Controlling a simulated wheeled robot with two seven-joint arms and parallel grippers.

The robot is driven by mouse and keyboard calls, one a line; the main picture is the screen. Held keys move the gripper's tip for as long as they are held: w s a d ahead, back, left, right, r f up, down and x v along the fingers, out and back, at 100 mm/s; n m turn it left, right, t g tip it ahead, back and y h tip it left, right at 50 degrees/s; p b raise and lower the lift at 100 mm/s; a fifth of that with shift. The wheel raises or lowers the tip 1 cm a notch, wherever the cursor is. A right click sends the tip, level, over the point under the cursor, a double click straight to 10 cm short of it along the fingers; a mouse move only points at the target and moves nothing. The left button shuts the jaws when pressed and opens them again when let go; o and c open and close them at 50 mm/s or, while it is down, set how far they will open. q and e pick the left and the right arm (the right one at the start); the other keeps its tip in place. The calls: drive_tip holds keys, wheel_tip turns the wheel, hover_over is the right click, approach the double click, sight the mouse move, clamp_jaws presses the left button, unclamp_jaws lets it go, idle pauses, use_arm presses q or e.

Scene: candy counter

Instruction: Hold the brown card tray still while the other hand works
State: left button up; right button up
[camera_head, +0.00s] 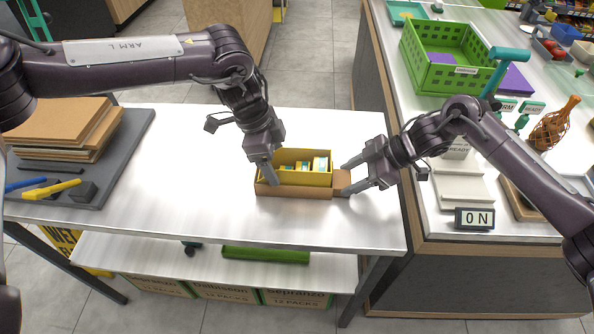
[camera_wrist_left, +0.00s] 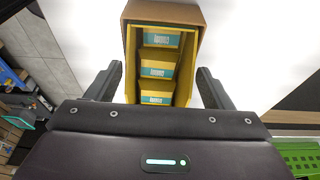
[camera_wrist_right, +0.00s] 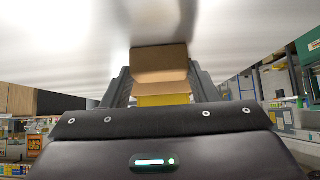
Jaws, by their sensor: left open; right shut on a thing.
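The brown card tray (camera_head: 290,190) lies on the white table near its right end. A yellow box (camera_head: 312,179) sits inside it, holding three packs with teal labels. The tray's brown end (camera_wrist_left: 160,13) and the yellow box (camera_wrist_left: 186,85) also show in the left wrist view. My left gripper (camera_head: 270,172) is open, pointing down at the tray's left part, with fingers on either side of the box; contact cannot be told. My right gripper (camera_head: 347,180) is shut on the tray's right end, whose brown card (camera_wrist_right: 160,60) shows between the fingers in the right wrist view.
A grey mat (camera_head: 128,140) with stacked brown boards (camera_head: 62,128) and tools is at the left. The table between mat and tray is clear.

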use_arm(q)
drive_tip(key=c, duration=0.8)
drive_tip(key=shift+o, duration=0.2)
drive_tip(key=shift+r, duration=0.65)
drive_tip(key=shift+r, duration=2.45)
use_arm(e)
drive_tip(key=o, duration=0.8)
drive_tip(key=shift+o, duration=0.2)
drive_tip(key=shift+d+r, duration=0.1)
drive_tip(key=shift+v, duration=3.1)
